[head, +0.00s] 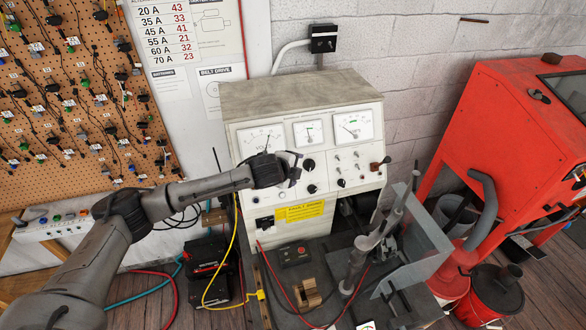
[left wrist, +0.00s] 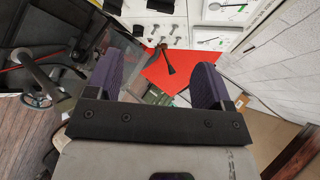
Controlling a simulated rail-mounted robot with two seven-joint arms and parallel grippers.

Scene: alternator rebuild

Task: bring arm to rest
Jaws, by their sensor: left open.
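My left arm comes in from the left of the head view, and its gripper (head: 293,168) is in front of the white panel of the test bench (head: 350,180), close to its knobs. The gripper is open. In the left wrist view its two dark purple fingers (left wrist: 157,88) stand wide apart, with nothing held between them. A dark lever or knob (left wrist: 168,68) shows beyond the gap, against a red surface. I cannot tell whether the gripper touches the panel. My right gripper is in neither view.
A clamp stand (head: 365,245) and clear guard (head: 427,245) stand on the bench top. Red and yellow cables (head: 236,245) run by its left side. A red cabinet (head: 510,125) stands right, a pegboard (head: 75,100) left. Buckets (head: 485,298) stand on the floor at right.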

